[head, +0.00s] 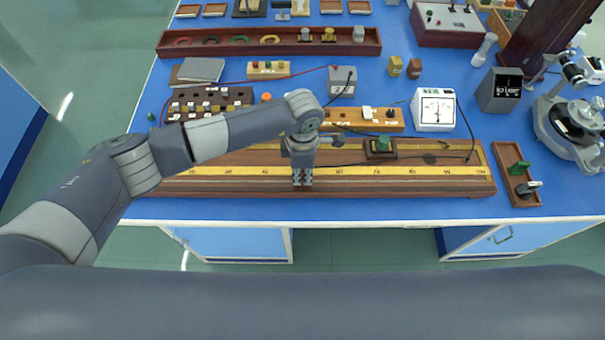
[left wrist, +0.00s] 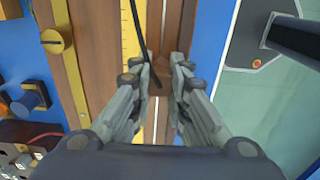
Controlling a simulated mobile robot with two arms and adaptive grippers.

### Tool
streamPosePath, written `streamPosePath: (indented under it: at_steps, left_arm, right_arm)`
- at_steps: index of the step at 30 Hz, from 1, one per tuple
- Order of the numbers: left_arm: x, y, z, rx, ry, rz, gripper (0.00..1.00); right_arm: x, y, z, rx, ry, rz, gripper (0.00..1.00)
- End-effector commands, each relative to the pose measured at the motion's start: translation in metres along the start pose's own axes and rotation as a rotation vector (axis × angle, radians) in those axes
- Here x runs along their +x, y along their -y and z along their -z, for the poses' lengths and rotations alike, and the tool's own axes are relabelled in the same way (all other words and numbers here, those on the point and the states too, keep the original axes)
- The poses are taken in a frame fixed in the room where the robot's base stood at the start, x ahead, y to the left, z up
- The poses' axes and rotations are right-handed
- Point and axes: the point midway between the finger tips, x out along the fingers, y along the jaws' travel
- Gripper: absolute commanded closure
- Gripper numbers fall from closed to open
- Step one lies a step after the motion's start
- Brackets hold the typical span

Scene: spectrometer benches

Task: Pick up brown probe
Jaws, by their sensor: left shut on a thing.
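My left gripper (head: 303,178) is over the long wooden board with yellow scale strips (head: 430,186), left of its middle. In the left wrist view the gripper (left wrist: 165,72) has its fingers close around a small brown piece, which I take to be the brown probe (left wrist: 161,86). A thin black cable (left wrist: 138,28) runs down to it. The gripper is shut on the probe. The fingers hide part of the probe, and in the head view the gripper and wrist hide it. I cannot tell whether its tip touches the board. My right gripper is not in view.
A green-topped block (head: 382,146) stands on the board to the right. Behind are a white meter (head: 435,109), a resistance box (head: 209,101) and a long red-brown tray (head: 250,49). A small wooden tray (head: 511,172) lies at the right. The bench's front edge is close.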

Motion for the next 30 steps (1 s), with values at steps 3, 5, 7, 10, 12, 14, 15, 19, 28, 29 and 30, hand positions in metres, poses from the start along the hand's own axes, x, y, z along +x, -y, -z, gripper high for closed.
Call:
streamPosePath:
  at_steps: [3, 5, 7, 10, 12, 14, 15, 19, 28, 29, 30]
  left_arm:
    - [-0.003, -0.001, 0.0, 0.001, 0.002, -0.002, 1.0]
    - [-0.006, -0.001, 0.0, 0.001, 0.001, -0.001, 1.0]
    - [-0.012, -0.001, 0.0, 0.001, 0.001, -0.003, 1.0]
    - [-0.023, -0.002, 0.0, 0.002, 0.002, -0.004, 1.0]
    - [-0.034, -0.001, 0.0, 0.002, 0.002, -0.006, 1.0]
    - [-0.033, 0.012, -0.011, 0.007, 0.003, 0.0, 1.0]
    - [-0.033, 0.019, -0.016, 0.008, 0.002, 0.0, 1.0]
    - [-0.035, 0.043, -0.037, 0.008, 0.003, -0.002, 1.0]
    - [-0.043, 0.1, -0.083, 0.005, 0.002, -0.002, 1.0]
    - [-0.044, 0.104, -0.086, 0.004, 0.001, -0.002, 1.0]
    - [-0.045, 0.109, -0.09, 0.004, 0.002, -0.001, 1.0]
  right_arm:
    - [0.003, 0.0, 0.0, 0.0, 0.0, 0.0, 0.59]
    - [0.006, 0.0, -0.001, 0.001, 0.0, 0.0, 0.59]
    - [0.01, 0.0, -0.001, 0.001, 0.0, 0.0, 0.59]
    - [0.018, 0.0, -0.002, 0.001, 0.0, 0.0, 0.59]
    - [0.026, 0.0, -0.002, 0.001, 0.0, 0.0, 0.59]
    - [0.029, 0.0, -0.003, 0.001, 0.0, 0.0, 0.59]
    - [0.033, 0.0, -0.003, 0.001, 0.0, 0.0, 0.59]
    - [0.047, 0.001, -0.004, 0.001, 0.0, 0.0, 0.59]
    - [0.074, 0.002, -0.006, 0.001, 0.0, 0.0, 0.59]
    - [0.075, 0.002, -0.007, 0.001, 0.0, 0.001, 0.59]
    - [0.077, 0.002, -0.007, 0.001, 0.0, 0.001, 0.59]
